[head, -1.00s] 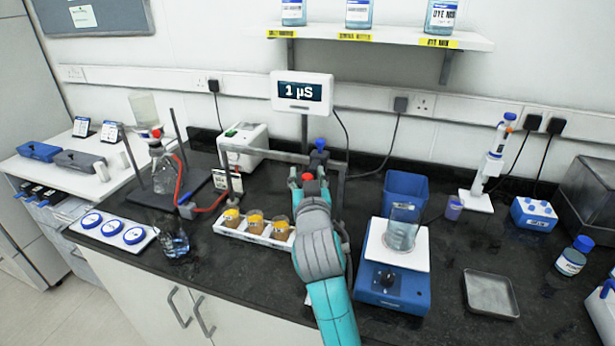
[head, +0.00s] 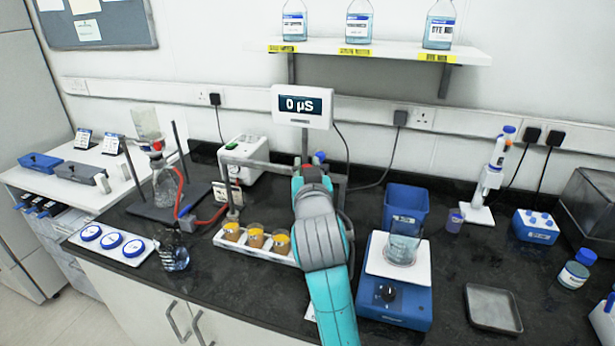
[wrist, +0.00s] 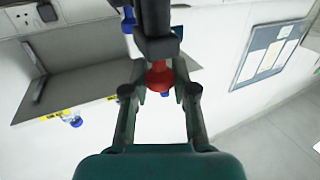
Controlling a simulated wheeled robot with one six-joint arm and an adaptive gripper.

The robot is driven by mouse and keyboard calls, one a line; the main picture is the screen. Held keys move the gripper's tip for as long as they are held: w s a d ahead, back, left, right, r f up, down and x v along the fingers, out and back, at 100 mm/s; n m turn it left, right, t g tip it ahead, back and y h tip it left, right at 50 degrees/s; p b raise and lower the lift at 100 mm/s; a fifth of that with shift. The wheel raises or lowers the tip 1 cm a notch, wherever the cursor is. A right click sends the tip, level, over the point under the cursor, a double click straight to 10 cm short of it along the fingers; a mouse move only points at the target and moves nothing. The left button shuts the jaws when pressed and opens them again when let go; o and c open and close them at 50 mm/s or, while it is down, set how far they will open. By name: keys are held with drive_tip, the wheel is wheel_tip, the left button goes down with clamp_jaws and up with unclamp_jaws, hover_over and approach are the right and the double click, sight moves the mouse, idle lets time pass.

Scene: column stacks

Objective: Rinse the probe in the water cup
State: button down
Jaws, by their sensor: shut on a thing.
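In the wrist view, my gripper (wrist: 160,80) is shut on a red round knob (wrist: 159,76), which appears to be the probe's top. A dark grey piece (wrist: 155,22) extends beyond it. In the head view, my gripper (head: 312,178) is by the metal frame under the meter, and my own wrist hides most of it and the probe. The probe's tip is not visible. The meter (head: 302,106) reads 0 µS. A clear beaker of liquid (head: 402,247) stands on the blue stirrer at right; I cannot tell whether it is the water cup.
A blue bin (head: 405,207) is behind the stirrer (head: 395,305). A metal tray (head: 493,308) lies at right.

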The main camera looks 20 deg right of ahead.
drive_tip(key=shift+d+r, duration=0.1)
drive_tip(key=shift+r, duration=0.2)
drive_tip(key=c, duration=0.9)
unclamp_jaws()
drive_tip(key=shift+c, duration=0.2)
drive_tip(key=shift+s+f, duration=0.1)
drive_tip(key=shift+s, duration=0.3)
drive_tip(key=v, duration=1.1)
drive_tip(key=shift+s, duration=0.1)
